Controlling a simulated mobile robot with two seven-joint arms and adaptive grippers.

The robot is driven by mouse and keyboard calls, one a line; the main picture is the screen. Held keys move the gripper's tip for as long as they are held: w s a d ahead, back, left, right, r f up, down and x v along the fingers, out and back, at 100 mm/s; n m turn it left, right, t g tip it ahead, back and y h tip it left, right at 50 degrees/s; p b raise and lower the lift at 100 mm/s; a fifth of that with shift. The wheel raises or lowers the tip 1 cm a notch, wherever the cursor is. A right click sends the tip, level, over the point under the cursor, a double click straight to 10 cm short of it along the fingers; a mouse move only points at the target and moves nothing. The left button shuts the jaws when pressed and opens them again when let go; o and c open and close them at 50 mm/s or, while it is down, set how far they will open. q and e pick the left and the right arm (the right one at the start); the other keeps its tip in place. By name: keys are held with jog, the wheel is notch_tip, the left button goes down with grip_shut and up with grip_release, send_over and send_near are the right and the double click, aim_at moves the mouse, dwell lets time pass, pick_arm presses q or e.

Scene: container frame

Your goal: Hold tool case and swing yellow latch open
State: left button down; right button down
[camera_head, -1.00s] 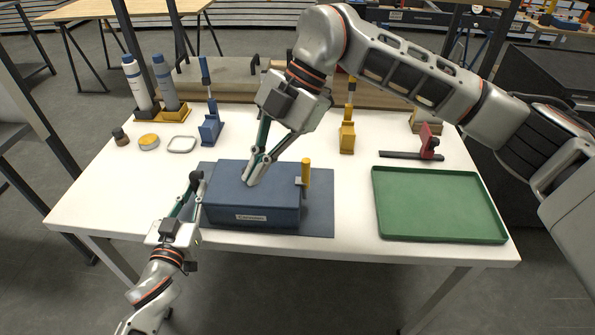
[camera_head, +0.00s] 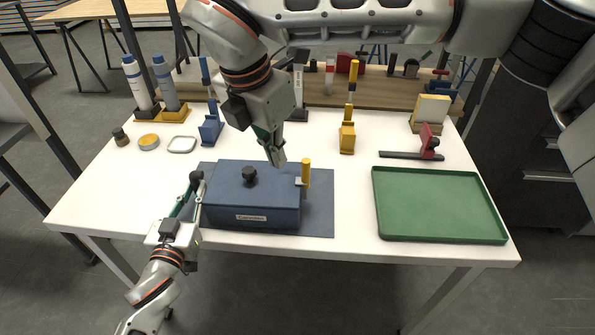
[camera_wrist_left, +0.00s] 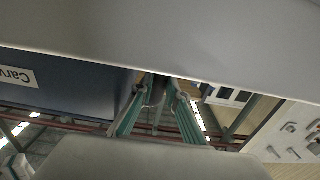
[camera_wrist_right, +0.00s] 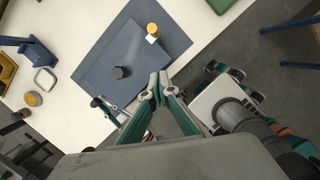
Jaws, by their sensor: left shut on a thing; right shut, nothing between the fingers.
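The blue tool case (camera_head: 265,195) sits closed on a dark mat (camera_head: 320,215), its label facing front. A black knob (camera_head: 249,175) stands on its lid. The yellow latch (camera_head: 306,172) stands upright at the case's right end; it also shows in the right wrist view (camera_wrist_right: 153,30). My left gripper (camera_head: 195,190) is shut at the case's left end, on the black side knob (camera_head: 196,177). The left wrist view shows the case wall (camera_wrist_left: 75,90) beside the fingers. My right gripper (camera_head: 278,158) is shut and empty, above the case's back edge, left of the latch and apart from it.
A green tray (camera_head: 440,205) lies on the right of the white table (camera_head: 345,195). Behind stand a yellow holder (camera_head: 347,138), a blue holder (camera_head: 210,130), a red clamp (camera_head: 429,142) and two bottles (camera_head: 165,85). A tin (camera_head: 149,142) sits at left.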

aim_at(303, 179)
jog(key=shift+f, duration=0.1)
jog(key=x, duration=0.9)
jog(key=shift+d+f, duration=0.1)
jog(key=shift+f, duration=0.15)
jog(key=w+d, duration=0.2)
jog(key=shift+w+f, duration=0.2)
jog(key=shift+w, duration=0.1)
jog(key=shift+w+d, duration=0.25)
jog(key=shift+w, duration=0.15)
jog(key=shift+d, duration=0.1)
jog(key=shift+d+y, duration=0.25)
jog(key=shift+y, duration=0.05)
